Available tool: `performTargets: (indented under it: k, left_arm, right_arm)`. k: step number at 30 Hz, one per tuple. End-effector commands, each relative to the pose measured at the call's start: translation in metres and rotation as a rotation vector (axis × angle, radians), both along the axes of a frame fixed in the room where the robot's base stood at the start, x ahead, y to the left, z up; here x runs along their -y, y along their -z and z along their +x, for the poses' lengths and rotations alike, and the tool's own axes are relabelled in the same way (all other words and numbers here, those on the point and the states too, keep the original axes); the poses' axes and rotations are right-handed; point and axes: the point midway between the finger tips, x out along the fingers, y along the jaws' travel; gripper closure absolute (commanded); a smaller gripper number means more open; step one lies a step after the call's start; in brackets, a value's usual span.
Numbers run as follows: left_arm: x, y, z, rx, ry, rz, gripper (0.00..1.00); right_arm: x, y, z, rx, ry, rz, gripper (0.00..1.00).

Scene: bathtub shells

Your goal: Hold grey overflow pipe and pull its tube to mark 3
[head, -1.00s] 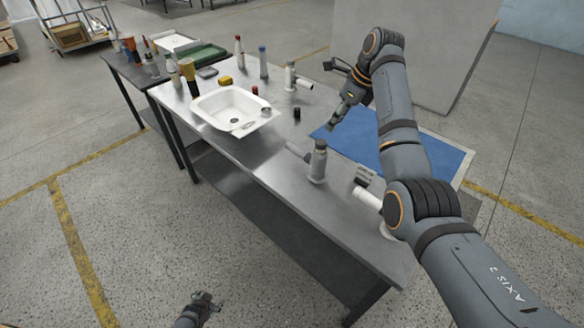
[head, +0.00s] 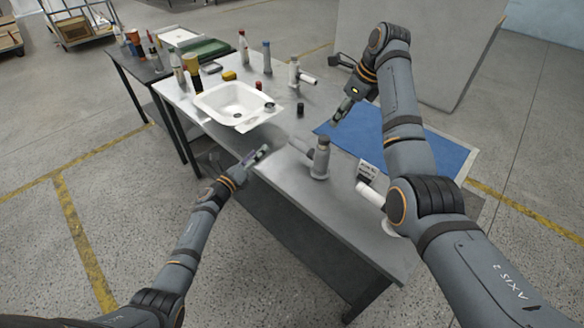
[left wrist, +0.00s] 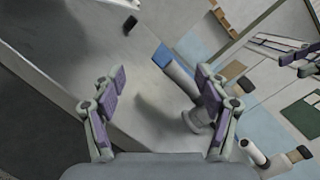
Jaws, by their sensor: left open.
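The grey overflow pipe (head: 320,160) stands upright on the steel table, with a side tube (head: 299,146) pointing left and a grey cap on top. My left gripper (head: 262,152) is open and empty at the table's front edge, left of the pipe and apart from it. In the left wrist view the grey pipe (left wrist: 199,119) shows beside the right finger, partly hidden by it. My right gripper (head: 340,112) is above the blue mat, behind the pipe; I cannot tell if its fingers are open or shut. The marks on the tube are too small to read.
A white basin (head: 213,98) sits on the table to the left. The blue mat (head: 430,150) looks clear.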

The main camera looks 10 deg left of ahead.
Motion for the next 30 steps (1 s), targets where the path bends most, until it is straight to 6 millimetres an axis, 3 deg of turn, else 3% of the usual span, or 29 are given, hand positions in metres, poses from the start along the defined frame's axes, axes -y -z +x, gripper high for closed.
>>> performTargets:
  k: [1, 3, 6, 9, 17, 30]
  left_arm:
    - [0.028, -0.006, -0.009, 0.072, 0.073, 0.118, 0.25]
    - [0.062, -0.013, -0.023, 0.177, 0.17, 0.286, 0.25]
    - [0.097, -0.016, -0.041, 0.302, 0.277, 0.476, 0.25]
    - [0.118, -0.016, -0.053, 0.385, 0.346, 0.597, 0.25]
    - [0.129, -0.015, -0.058, 0.429, 0.381, 0.662, 0.25]
    - [0.189, -0.016, -0.007, 0.427, 0.38, 0.656, 0.25]
  right_arm:
    - [0.0, 0.0, 0.0, 0.0, 0.0, 0.0, 0.62]
    - [0.0, 0.0, 0.0, 0.0, 0.0, 0.0, 0.62]
    - [0.0, 0.0, 0.0, 0.0, 0.0, 0.0, 0.62]
    - [0.0, 0.0, 0.0, 0.0, 0.0, 0.0, 0.62]
    - [0.0, 0.0, 0.0, 0.0, 0.0, 0.0, 0.62]
    - [0.0, 0.0, 0.0, 0.0, 0.0, 0.0, 0.62]
